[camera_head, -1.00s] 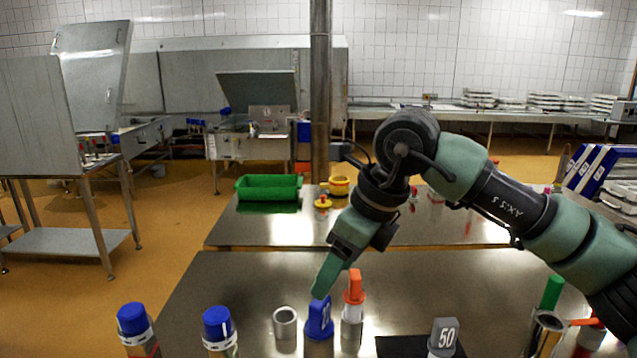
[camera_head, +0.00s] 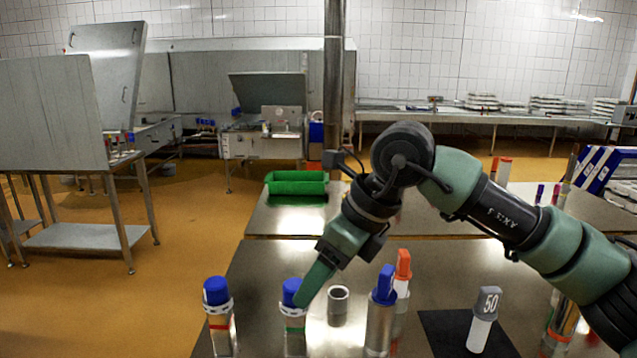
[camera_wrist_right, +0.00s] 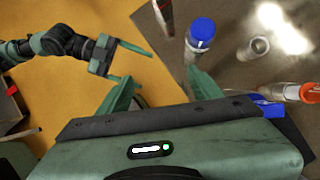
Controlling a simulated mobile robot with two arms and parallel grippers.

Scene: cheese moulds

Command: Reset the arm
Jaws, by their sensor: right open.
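My right arm comes in from the right in the head view, bent downward. Its gripper (camera_head: 305,298) overlaps a blue-capped bottle (camera_head: 293,322) in the picture; contact cannot be told. In the right wrist view its two fingers (camera_wrist_right: 163,82) are apart with nothing between them, and a blue cap (camera_wrist_right: 201,33) shows beyond the right finger. My left arm shows only in the right wrist view, at upper left. Its gripper (camera_wrist_right: 143,68) has its fingers apart and empty, over the orange floor.
On the near steel table stand another blue-capped bottle (camera_head: 218,315), a small metal cup (camera_head: 338,300), a blue-topped cylinder (camera_head: 381,325), an orange-topped one (camera_head: 403,265) and a grey "50" piece (camera_head: 486,305) on a black mat (camera_head: 445,330). A green crate (camera_head: 296,183) sits farther back.

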